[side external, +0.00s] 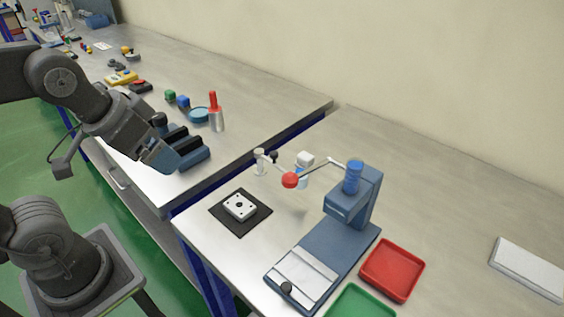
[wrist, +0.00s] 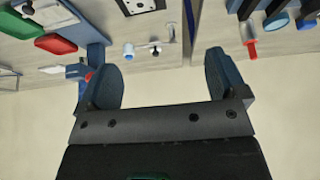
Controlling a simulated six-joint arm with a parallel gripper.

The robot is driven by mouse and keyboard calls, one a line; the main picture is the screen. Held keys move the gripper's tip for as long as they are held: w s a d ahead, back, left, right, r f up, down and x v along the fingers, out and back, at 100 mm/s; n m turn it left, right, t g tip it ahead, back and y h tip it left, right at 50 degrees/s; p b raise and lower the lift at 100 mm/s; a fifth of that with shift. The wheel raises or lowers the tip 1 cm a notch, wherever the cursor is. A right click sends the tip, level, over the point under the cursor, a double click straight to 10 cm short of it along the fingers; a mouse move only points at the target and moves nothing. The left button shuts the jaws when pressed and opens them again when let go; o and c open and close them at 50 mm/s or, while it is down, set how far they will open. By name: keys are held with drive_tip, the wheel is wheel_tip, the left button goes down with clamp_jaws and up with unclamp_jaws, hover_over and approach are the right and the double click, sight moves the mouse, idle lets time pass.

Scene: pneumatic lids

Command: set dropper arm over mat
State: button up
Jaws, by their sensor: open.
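A blue stand (side external: 365,205) with a blue cylinder on top carries a thin arm ending in a red ball (side external: 290,180); this looks like the dropper arm. The ball hangs to the right of the black mat (side external: 225,222), not over it. A white square block with dark holes (side external: 240,206) lies on the mat. In the wrist view the mat is cut by the top edge (wrist: 122,8) and the red ball shows partly behind a finger (wrist: 88,76). My gripper (side external: 182,150) is open and empty, above the far bench's near edge, well left of the arm.
Red (side external: 392,268) and green (side external: 360,303) trays lie front right. A red-topped cylinder (side external: 215,112) and blue dish (side external: 197,115) stand on the other bench. A gap separates the benches.

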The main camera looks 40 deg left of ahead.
idle(0.3)
drive_tip(key=shift+w+r, duration=0.2)
drive_tip(key=shift+w, duration=0.15)
drive_tip(key=c, duration=0.3)
drive_tip(key=shift+n+g+y, duration=0.3)
drive_tip(key=shift+n+g, duration=0.1)
drive_tip(key=shift+n, duration=0.4)
drive_tip(key=w, duration=0.3)
drive_tip(key=w+d+r, duration=0.1)
drive_tip(key=w, duration=0.2)
drive_tip(key=w+d+r, duration=0.1)
drive_tip(key=w, duration=0.2)
drive_tip(key=shift+w+d, duration=0.1)
drive_tip(key=shift+w, duration=0.15)
drive_tip(key=c, duration=0.6)
drive_tip(key=shift+o, duration=0.2)
drive_tip(key=n, duration=0.1)
approach(274, 153)
drive_tip(key=shift+g+y, duration=0.3)
drive_tip(key=x, duration=0.9)
drive_tip(key=shift+w+d+r, duration=0.1)
drive_tip(key=shift+w+d, duration=0.05)
drive_tip(key=shift+d, duration=0.1)
clamp_jaws()
